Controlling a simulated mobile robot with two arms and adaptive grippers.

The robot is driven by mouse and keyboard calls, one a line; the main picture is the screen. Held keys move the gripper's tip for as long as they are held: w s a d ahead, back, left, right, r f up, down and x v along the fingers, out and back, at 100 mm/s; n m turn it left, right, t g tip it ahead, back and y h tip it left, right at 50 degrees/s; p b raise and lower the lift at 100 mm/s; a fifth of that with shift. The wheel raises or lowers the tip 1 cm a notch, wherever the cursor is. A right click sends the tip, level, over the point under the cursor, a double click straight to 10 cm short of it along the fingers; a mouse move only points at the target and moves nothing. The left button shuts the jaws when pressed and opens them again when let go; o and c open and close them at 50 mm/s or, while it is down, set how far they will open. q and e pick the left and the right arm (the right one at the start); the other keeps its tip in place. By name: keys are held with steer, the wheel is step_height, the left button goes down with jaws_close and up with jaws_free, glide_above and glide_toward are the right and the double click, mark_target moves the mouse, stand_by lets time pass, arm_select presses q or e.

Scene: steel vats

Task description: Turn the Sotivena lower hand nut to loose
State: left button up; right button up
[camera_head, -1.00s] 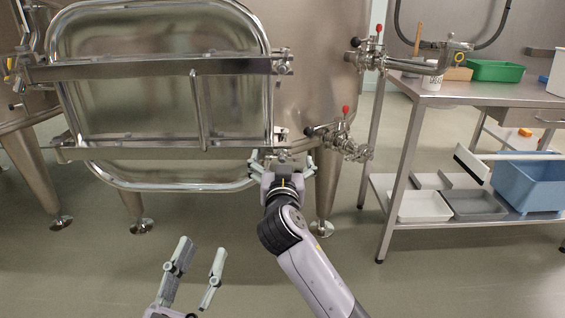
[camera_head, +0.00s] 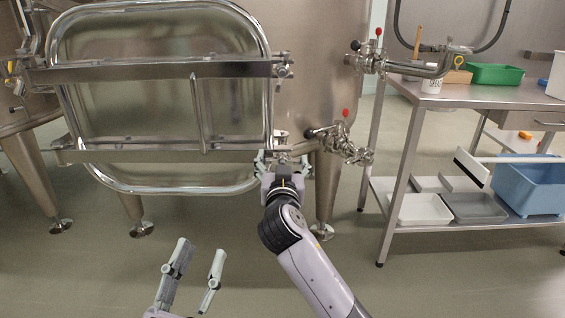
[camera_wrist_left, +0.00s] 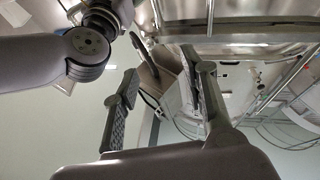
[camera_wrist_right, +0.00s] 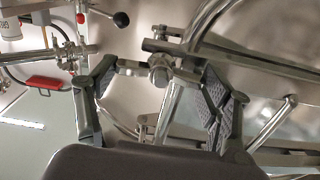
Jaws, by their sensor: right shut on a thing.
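The lower hand nut (camera_head: 282,156) sits at the right end of the lower clamp bar (camera_head: 165,153) on the steel vat's door. In the right wrist view the nut (camera_wrist_right: 160,70) is a steel hub with arms to both sides, between my fingers. My right gripper (camera_head: 282,163) is shut on the hand nut, one finger at each side; its fingers partly hide the nut in the head view. My left gripper (camera_head: 199,250) is open and empty, low in front of the vat, well away from the door.
An upper hand nut (camera_head: 283,69) sits on the upper bar. Right of the lower nut, a valve (camera_head: 338,137) with a red-topped handle juts from the vat. A steel table (camera_head: 470,94) with bins stands at the right. The floor in front is clear.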

steer(key=shift+c, duration=1.1)
